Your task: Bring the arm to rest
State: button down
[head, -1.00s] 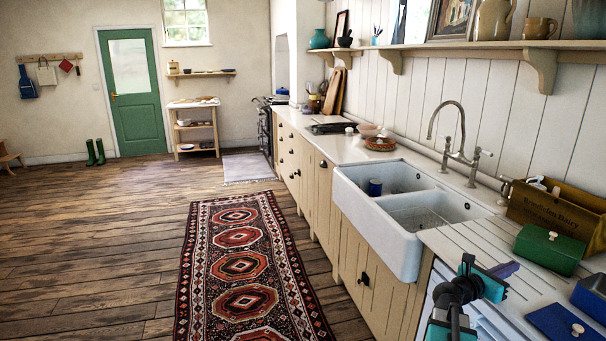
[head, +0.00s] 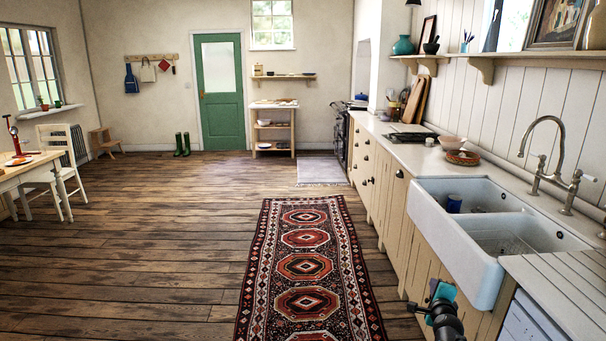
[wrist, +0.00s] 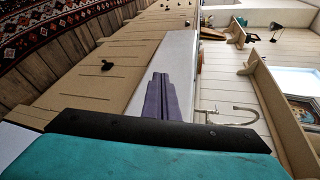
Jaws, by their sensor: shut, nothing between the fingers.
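My gripper (wrist: 160,80) shows in the wrist view as two purple fingers pressed together with nothing between them. They point away over the pale worktop edge and the cabinet fronts, which appear turned on their side. In the head view, part of my arm (head: 440,308), black with a teal piece, shows at the bottom right, in front of the cabinets below the sink.
The white double sink (head: 447,224) stands just right of and beyond my arm, holding a blue cup (head: 454,203). The patterned rug (head: 252,291) lies left of my arm. Open wooden floor (head: 150,250) spreads left. A table (head: 28,170) and white chair (head: 66,170) stand far left.

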jog(key=a+f+n+g+y, duration=0.2)
jog(key=a+f+n, duration=0.25)
jog(key=a, duration=0.25)
jog(key=a+f+n+g+y, duration=0.1)
jog(key=a+f+n+y, duration=0.3)
jog(key=a, duration=0.4)
jog(key=s+a+f+n+g, duration=0.6)
jog(key=s+a+f+n, duration=0.4)
jog(key=a+f, duration=0.2)
jog(key=s+f+n+g, duration=0.1)
jog(key=s+f+g, duration=0.2)
jog(key=s+f, duration=0.4)
jog(key=s+a+f+n+g, duration=0.1)
jog(key=s+f+g, duration=0.3)
jog(key=s, duration=1.3)
jog(key=s+a+f+n+g+h, duration=0.1)
jog(key=s+f+n+g, duration=0.2)
jog(key=s+f, duration=0.8)
jog(key=shift+s+a+g, duration=0.15)
jog(key=shift+s+g, duration=0.15)
jog(key=shift+s, duration=0.3)
jog(key=shift+n, duration=0.25)
